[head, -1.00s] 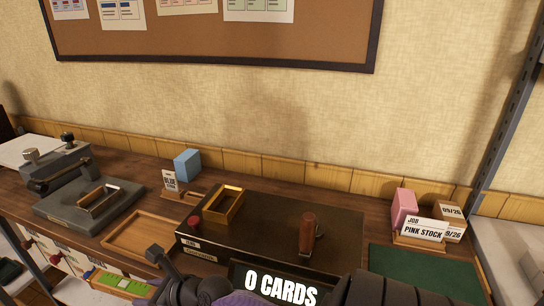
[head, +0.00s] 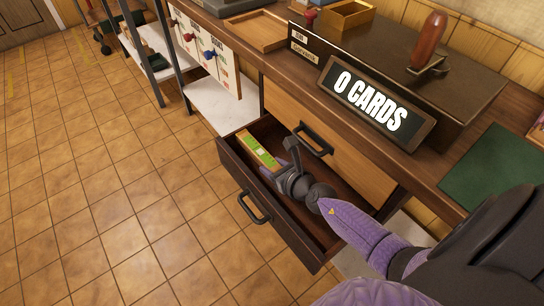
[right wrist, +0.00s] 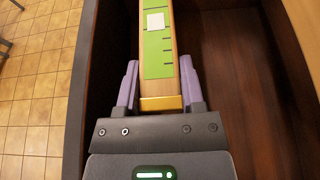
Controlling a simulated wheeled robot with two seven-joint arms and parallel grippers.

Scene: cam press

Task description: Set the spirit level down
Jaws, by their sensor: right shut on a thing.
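The spirit level (head: 258,150) is a wooden bar with a green top face, a white square and dark marks. In the right wrist view the level (right wrist: 159,55) runs straight away from me, with a brass-coloured near end. My right gripper (head: 272,172) is shut on it, one purple finger on each side in the wrist view (right wrist: 160,92). The level is at the open drawer (head: 270,215), close to a side wall. I cannot tell whether it touches the drawer floor. My left gripper is not in view.
The dark drawer floor right of the level (right wrist: 235,70) looks bare. Tiled floor lies left.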

